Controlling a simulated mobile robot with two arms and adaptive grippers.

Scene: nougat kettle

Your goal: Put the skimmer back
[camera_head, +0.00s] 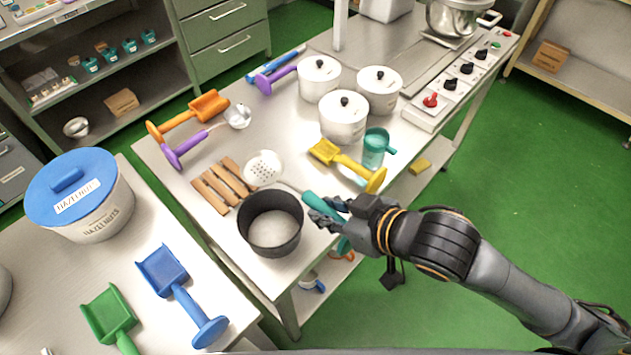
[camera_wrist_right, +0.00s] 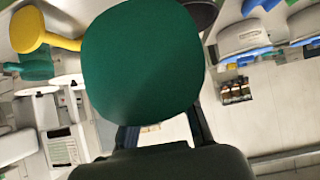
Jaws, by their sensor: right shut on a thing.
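The skimmer has a round white perforated head (camera_head: 264,169) and a teal handle. My right gripper (camera_head: 325,210) is shut on the handle, to the right of the dark pot (camera_head: 250,233). The head is just right of the wooden slatted rest (camera_head: 210,199) and behind the pot; I cannot tell whether it touches the table. In the right wrist view the broad green end of the handle (camera_wrist_right: 140,65) fills the middle and hides most of the fingers. My left gripper is not in view.
A yellow scoop (camera_head: 345,163), a teal mug (camera_head: 374,148) and white lidded pots (camera_head: 343,117) stand behind the gripper. Orange (camera_head: 190,110) and purple (camera_head: 185,149) handled tools lie at the back left. A hazelnut tub (camera_head: 95,215) is on the left table.

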